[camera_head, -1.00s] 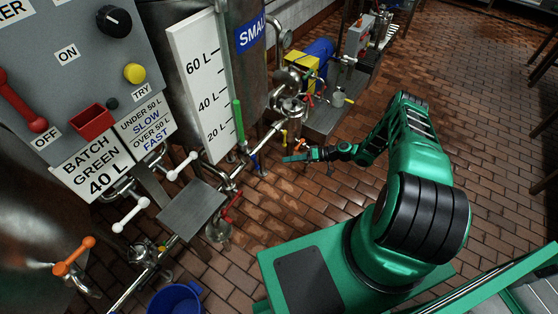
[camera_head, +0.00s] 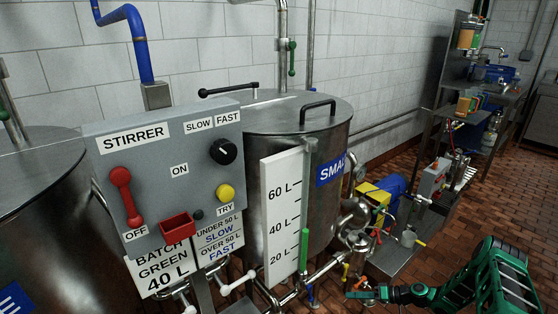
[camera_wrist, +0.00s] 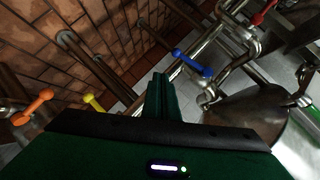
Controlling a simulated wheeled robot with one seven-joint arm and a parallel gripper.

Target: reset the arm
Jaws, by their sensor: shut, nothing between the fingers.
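My green arm (camera_head: 505,285) shows at the lower right of the head view, stretched left towards the pipes under the small tank. My gripper (camera_head: 352,294) is at its left end, near the floor-level pipework. In the wrist view my gripper (camera_wrist: 158,80) points ahead with its green fingers together and nothing between them. A blue-handled valve (camera_wrist: 193,63) is to the right of the fingers. A yellow handle (camera_wrist: 94,103) and an orange handle (camera_wrist: 34,106) are to the left. I cannot tell whether the fingers touch any pipe.
The grey stirrer panel (camera_head: 165,170) has a red lever, black knob and yellow button. The steel small tank (camera_head: 290,120) carries a litre scale (camera_head: 283,217). A blue motor (camera_head: 390,187) and a low steel bench (camera_head: 400,255) stand right of it. Brick floor at right is open.

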